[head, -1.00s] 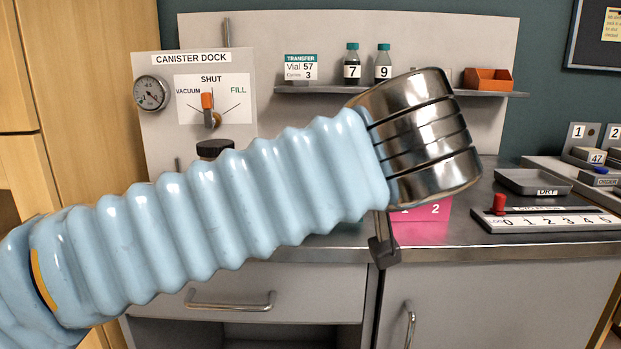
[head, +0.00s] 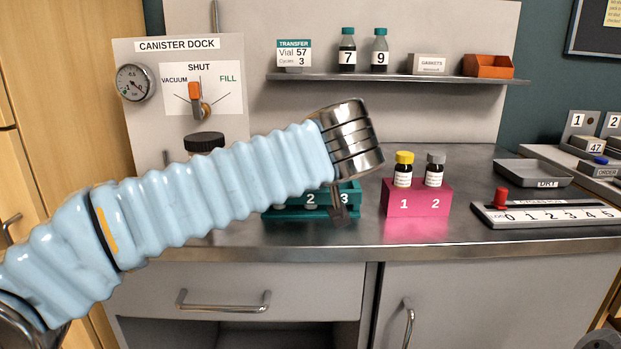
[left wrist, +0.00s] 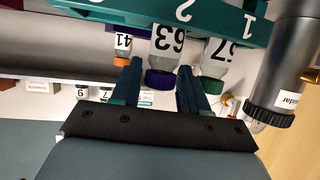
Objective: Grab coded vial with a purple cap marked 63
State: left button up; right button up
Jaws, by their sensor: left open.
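The vial marked 63 (left wrist: 166,42) with a purple cap (left wrist: 159,79) sits in slot 2 of the teal rack (left wrist: 225,22) in the left wrist view, which shows it upside down. My left gripper (left wrist: 160,66) is open, its two fingers on either side of the purple cap; I cannot tell if they touch it. The green-capped vial 57 (left wrist: 216,54) and orange-capped vial 41 (left wrist: 123,43) stand either side of vial 63. In the head view my left gripper (head: 338,211) is at the teal rack (head: 285,211), and my sleeved arm hides the rack's vials. My right gripper is not in view.
A pink block (head: 418,211) with yellow- and grey-capped vials stands right of the rack. The canister dock (head: 135,80) is behind left. A shelf (head: 400,77) holds bottles 7 and 9. A grey tray (head: 530,172) and a numbered slider (head: 545,216) lie right.

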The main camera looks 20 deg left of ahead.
pick_arm(q)
jog(key=shift+x, duration=0.9)
jog(key=c, duration=0.7)
